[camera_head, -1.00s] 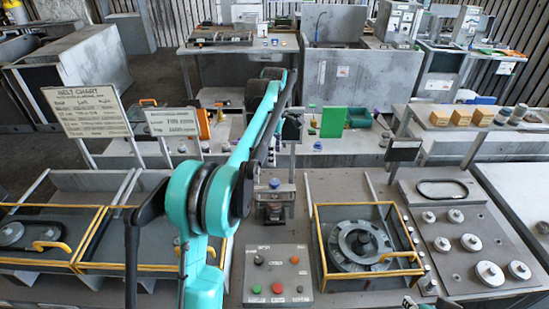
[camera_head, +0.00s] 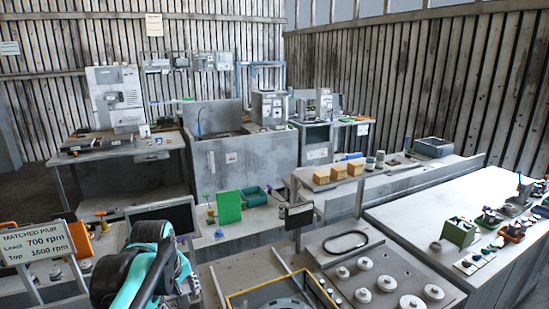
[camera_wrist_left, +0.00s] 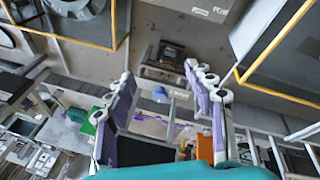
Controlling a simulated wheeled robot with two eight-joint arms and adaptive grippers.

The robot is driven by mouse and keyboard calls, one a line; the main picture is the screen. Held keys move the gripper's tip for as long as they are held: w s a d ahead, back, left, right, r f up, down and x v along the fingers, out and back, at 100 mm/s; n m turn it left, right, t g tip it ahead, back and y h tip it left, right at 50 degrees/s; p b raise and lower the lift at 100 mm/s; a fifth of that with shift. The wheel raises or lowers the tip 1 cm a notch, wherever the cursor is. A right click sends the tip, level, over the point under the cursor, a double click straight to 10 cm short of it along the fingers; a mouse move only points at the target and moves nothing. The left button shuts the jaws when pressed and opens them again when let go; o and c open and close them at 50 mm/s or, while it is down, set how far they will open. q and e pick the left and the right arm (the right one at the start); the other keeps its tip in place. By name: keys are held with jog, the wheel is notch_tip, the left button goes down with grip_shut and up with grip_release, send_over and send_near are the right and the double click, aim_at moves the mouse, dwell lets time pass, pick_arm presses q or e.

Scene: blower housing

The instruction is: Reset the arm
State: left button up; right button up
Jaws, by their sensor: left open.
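My left arm (camera_head: 145,270), teal and black, shows at the lower left of the head view, close to the camera. Its gripper cannot be made out there. In the left wrist view my left gripper (camera_wrist_left: 159,72) is open, its two purple-padded fingers spread apart with nothing between them. Beyond the fingers a small block-like fixture (camera_wrist_left: 165,60) stands on the grey bench, with a blue knob (camera_wrist_left: 160,94) nearby. My right gripper is in neither view.
A yellow-edged bin (camera_head: 268,289) and a plate with several round weights (camera_head: 387,284) lie at the bottom. A small screen (camera_head: 298,214) and a sign (camera_head: 35,248) stand up from the benches. A white table (camera_head: 430,222) at right holds small devices.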

pick_arm(q)
jog(key=s+d+f+m+t+b, duration=0.1)
jog(key=s+d+f+m+b, duration=0.1)
jog(key=s+f+m, duration=0.3)
jog(key=s+d+f+m+t+b, duration=0.2)
jog(key=s+f+m, duration=0.3)
jog(key=s+f, duration=0.5)
jog(key=shift+s+d+f+t+b, duration=0.15)
jog(key=shift+d+f+t+b, duration=0.15)
jog(key=shift+d+b, duration=0.3)
